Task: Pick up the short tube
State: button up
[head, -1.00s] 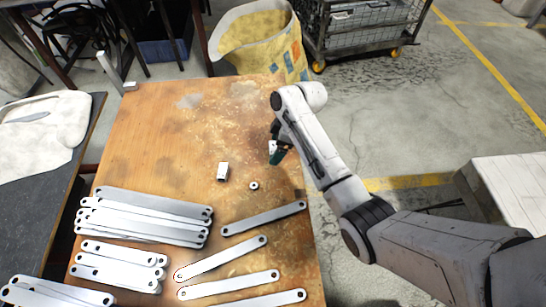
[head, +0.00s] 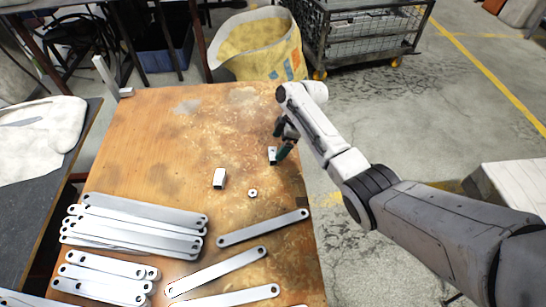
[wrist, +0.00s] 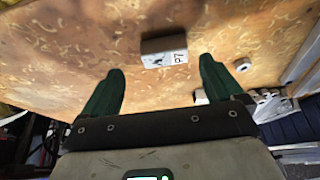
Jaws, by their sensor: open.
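A short grey-white piece (head: 272,154), which I take as the short tube, lies on the wooden table near its right side. In the wrist view the piece (wrist: 164,50) shows a pale face with dark marks like "P7", ahead of the gap between my fingers. My gripper (head: 280,153) is right beside it in the head view, partly over it. The two dark green fingers of my gripper (wrist: 160,75) are apart, with nothing held between them. I cannot see whether the piece is hollow.
A similar white block (head: 219,178) and a small nut-like ring (head: 252,193) lie left and nearer on the table. Flat metal brackets (head: 140,222) are stacked at the near left, with loose ones (head: 262,228) at the near right. The table's back (head: 190,120) is mostly clear.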

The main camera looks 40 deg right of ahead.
aim_at(274, 153)
jog(key=x, duration=0.1)
jog(key=b+x, duration=0.1)
jog(key=x, duration=0.2)
jog(key=shift+s+a+f+b, duration=0.2)
jog(key=shift+a+f+b, duration=0.05)
jog(key=shift+f+b, duration=0.05)
jog(key=shift+c, duration=0.2)
jog(key=c, duration=1)
